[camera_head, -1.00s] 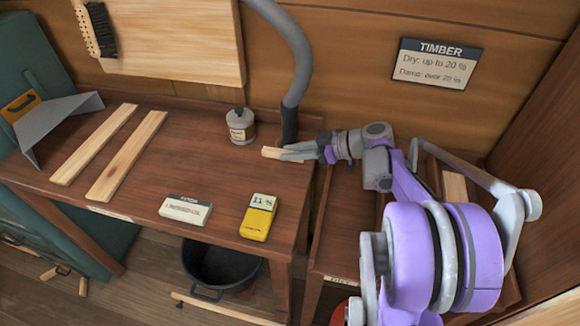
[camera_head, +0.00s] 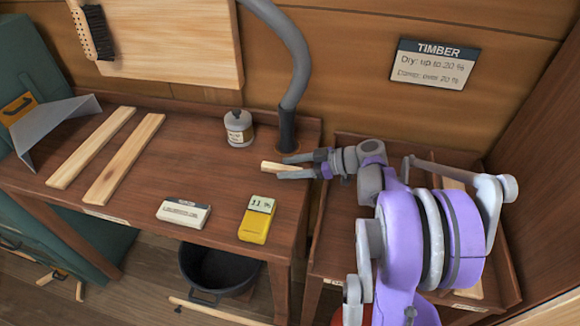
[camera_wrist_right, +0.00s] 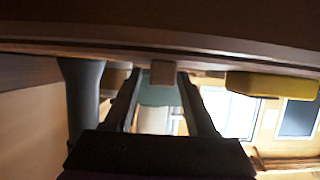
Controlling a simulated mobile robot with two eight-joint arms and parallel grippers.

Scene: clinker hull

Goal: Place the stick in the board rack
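The stick (camera_head: 272,166) is a short pale wood piece at the right end of the brown bench, in front of the hose foot. My right gripper (camera_head: 283,167) is around its right part, with one finger on each side and gaps visible. In the right wrist view the stick's end (camera_wrist_right: 163,73) shows between the spread fingers (camera_wrist_right: 160,85), apart from both. A low, rimmed brown rack-like stand (camera_head: 330,215) with pale boards (camera_head: 468,291) is at the right, partly hidden by my right arm; I cannot tell whether it is the board rack. My left gripper is out of view.
Two long pale boards (camera_head: 92,147) (camera_head: 125,158) lie on the bench's left. A bottle (camera_head: 238,128), a white box (camera_head: 183,213) and a yellow meter (camera_head: 257,219) reading 11 % stand nearby. A grey hose (camera_head: 300,60) rises behind the stick. A black tub (camera_head: 215,270) is below.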

